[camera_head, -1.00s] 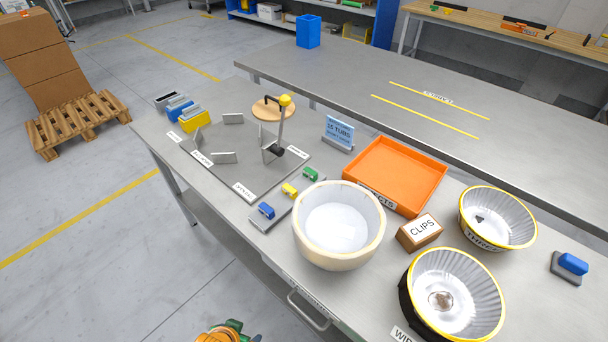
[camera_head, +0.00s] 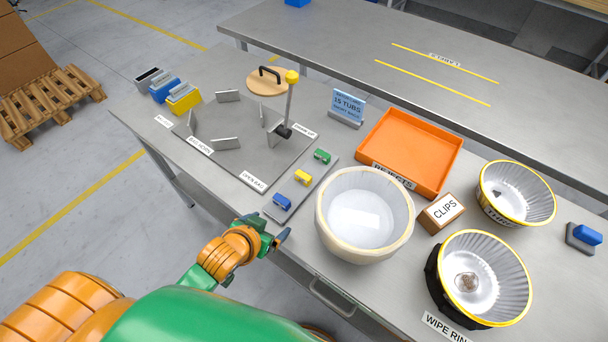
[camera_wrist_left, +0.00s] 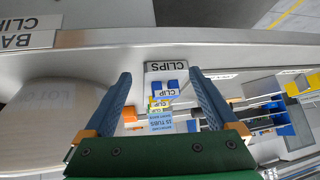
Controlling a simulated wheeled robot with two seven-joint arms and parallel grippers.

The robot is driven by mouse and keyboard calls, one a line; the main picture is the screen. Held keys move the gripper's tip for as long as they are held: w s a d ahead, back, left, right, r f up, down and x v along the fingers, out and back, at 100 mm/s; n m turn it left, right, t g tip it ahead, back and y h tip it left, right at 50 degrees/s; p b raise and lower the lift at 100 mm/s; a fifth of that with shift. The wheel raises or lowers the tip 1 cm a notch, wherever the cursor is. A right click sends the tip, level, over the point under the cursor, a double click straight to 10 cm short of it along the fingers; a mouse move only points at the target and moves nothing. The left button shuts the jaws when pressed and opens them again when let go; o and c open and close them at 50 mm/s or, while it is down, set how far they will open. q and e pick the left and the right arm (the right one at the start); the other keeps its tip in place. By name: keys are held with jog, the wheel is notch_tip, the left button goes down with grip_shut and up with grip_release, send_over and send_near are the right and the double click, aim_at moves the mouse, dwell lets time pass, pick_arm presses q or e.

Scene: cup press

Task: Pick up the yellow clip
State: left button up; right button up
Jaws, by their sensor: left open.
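The yellow clip (camera_head: 303,178) sits on a grey strip (camera_head: 330,172) on the table, between a blue clip (camera_head: 282,202) and a green clip (camera_head: 322,156). My left gripper (camera_head: 272,229) is just off the table's front edge, near the blue clip and apart from all the clips. In the left wrist view its two blue fingers (camera_wrist_left: 163,95) are spread and empty. Between them show the blue clip (camera_wrist_left: 172,86) and, behind it, part of the yellow clip (camera_wrist_left: 157,103), mostly hidden. My right gripper is not in view.
A white tub (camera_head: 365,258) stands right of the clip strip. A fixture plate (camera_head: 245,165) with upright posts lies to the left. An orange tray (camera_head: 385,178), a clips box (camera_head: 428,222) and two yellow-rimmed bowls (camera_head: 490,318) (camera_head: 545,218) stand to the right. A handle juts from the table's front.

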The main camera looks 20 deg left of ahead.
aim_at(302, 176)
pick_arm(q)
jog(key=w+r+t+h, duration=0.1)
jog(key=w, duration=0.2)
jog(key=w+r+m+t+h, duration=0.1)
jog(key=w+t, duration=0.1)
jog(key=w, duration=0.1)
jog(key=w+r+m+t+h, duration=0.1)
jog(key=w+h, duration=0.1)
jog(key=w, duration=0.1)
jog(key=shift+d+r+t, duration=0.15)
jog(key=shift+d+t, duration=0.05)
jog(key=shift+t, duration=0.1)
jog(key=x, duration=0.7)
jog(key=shift+s+d+b, duration=0.2)
jog(key=shift+d+b, duration=0.05)
jog(key=shift+b, duration=0.15)
jog(key=shift+s, duration=0.1)
jog(key=c, duration=1.4)
